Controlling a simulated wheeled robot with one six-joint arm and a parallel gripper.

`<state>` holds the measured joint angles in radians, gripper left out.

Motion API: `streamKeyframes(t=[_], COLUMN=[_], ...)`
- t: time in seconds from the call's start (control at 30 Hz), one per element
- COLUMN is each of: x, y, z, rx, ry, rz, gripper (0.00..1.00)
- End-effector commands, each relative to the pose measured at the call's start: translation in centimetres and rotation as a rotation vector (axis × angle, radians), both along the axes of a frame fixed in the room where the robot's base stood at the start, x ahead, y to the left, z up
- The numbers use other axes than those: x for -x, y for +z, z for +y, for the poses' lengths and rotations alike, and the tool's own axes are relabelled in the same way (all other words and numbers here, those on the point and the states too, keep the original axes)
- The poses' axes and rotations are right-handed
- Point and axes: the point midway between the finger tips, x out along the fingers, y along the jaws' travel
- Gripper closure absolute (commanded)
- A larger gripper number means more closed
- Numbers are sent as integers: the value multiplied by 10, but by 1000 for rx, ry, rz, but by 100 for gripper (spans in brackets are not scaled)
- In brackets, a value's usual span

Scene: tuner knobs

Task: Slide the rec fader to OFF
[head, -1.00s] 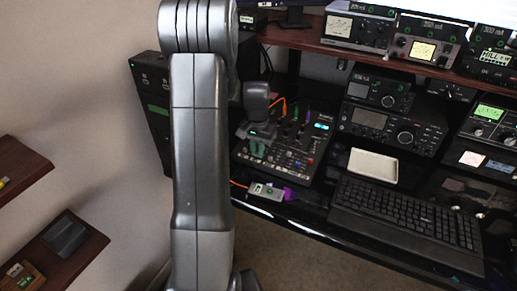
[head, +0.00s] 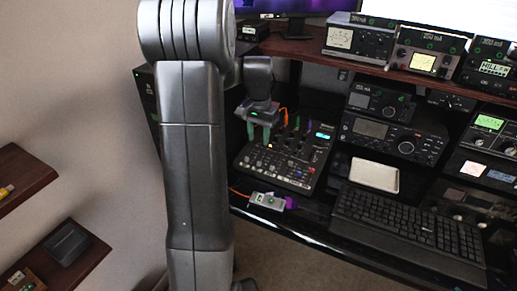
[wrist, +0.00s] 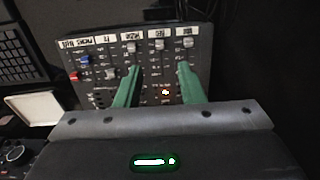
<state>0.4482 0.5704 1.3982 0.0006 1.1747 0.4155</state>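The mixer (head: 276,160) lies on the desk in the head view, and its fader panel (wrist: 70,55) fills the upper wrist view. A row of small labels runs along the panel's top edge in the wrist view. They are too small and turned to read surely, so I cannot tell which fader is rec. Grey fader caps show at the middle (wrist: 160,46) and right (wrist: 189,43), with a blue cap (wrist: 85,59) and a red cap (wrist: 73,76) at left. My gripper (wrist: 158,68) is open, its green fingers apart over the right-hand faders. It also shows in the head view (head: 258,132). Contact is unclear.
Cables with orange and purple plugs stand at the mixer's back. A keyboard (head: 408,225) and pale tray (head: 375,174) lie to its right. Radios (head: 392,136) stand behind the tray. A small grey box (head: 266,201) lies in front of the mixer.

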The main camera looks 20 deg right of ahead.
Motion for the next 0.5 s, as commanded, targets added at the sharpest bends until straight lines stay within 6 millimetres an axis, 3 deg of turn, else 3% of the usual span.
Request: streamKeyframes(t=[0.2, 0.5], x=[0, 0], y=[29, 34], z=[0, 0], rx=[0, -1], ry=[0, 0], rz=[0, 1], gripper=[65, 65])
